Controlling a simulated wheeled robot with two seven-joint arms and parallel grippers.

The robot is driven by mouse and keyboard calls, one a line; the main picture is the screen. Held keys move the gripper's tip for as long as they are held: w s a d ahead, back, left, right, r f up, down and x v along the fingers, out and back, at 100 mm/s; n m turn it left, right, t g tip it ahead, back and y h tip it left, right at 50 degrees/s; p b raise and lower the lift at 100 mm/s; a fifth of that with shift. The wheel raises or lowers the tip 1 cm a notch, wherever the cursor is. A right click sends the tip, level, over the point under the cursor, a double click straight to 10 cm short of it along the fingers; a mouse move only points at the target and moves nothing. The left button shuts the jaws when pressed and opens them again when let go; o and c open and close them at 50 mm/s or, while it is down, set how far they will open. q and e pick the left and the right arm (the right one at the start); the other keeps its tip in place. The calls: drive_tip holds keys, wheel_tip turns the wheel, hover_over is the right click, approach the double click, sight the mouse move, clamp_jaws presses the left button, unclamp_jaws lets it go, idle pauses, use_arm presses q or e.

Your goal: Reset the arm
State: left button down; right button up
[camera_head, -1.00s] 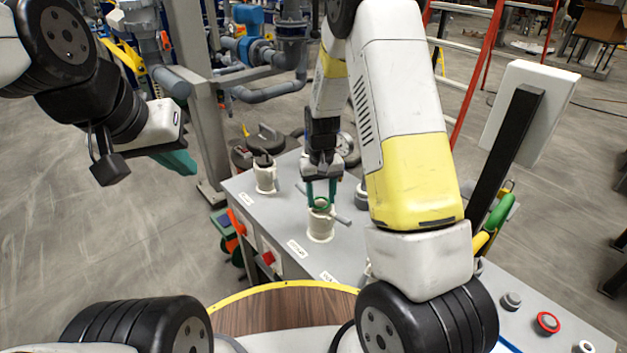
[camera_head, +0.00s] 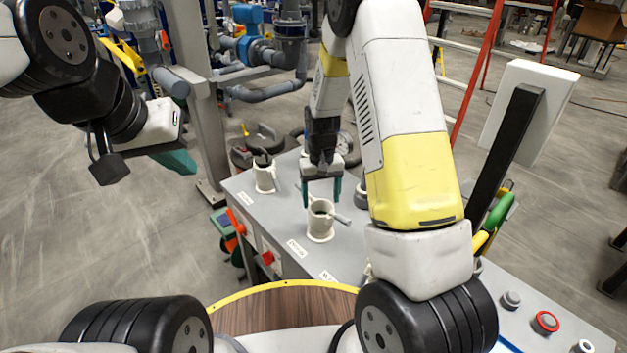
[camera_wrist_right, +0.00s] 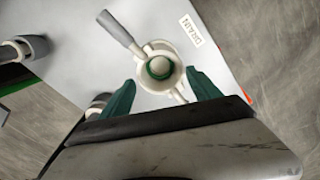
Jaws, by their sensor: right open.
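My right gripper (camera_head: 322,192) is open and empty, its green fingertips just above and behind a white valve cup (camera_head: 320,222) with a grey side handle. In the right wrist view the valve (camera_wrist_right: 160,68) shows beyond the two open fingers of the right gripper (camera_wrist_right: 162,95), with a green ring inside it and a "DRAIN" label beside it. The fingers look clear of the cup. My left gripper (camera_head: 175,160) hangs at the far left, away from the panel; its fingers show only edge-on, so its opening is unclear.
The grey panel (camera_head: 350,258) carries another white valve (camera_head: 264,176) at its far left and push buttons, including a red one (camera_head: 546,321), at its near right. A white screen on a black post (camera_head: 512,140) stands at the right. A round wooden top (camera_head: 270,308) lies in front.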

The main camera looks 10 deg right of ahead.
drive_tip(key=s+d+r+t+y, duration=0.1)
drive_tip(key=s+r, duration=0.4)
drive_tip(key=r, duration=0.7)
drive_tip(key=s+d+r+t+y, duration=0.15)
drive_tip(key=s+r, duration=0.35)
drive_tip(key=r, duration=0.7)
drive_tip(key=s+r+t, duration=0.2)
drive_tip(key=s+r, duration=0.1)
drive_tip(key=s, duration=0.4)
drive_tip(key=s+r+t, duration=0.1)
drive_tip(key=s+r, duration=0.2)
drive_tip(key=s, duration=0.4)
drive_tip(key=shift+m+t, duration=0.3)
drive_tip(key=shift+t, duration=0.05)
drive_tip(key=shift+w+f, duration=0.1)
drive_tip(key=shift+w, duration=0.05)
drive_tip(key=shift+w+d+f, duration=0.1)
drive_tip(key=shift+w, duration=0.4)
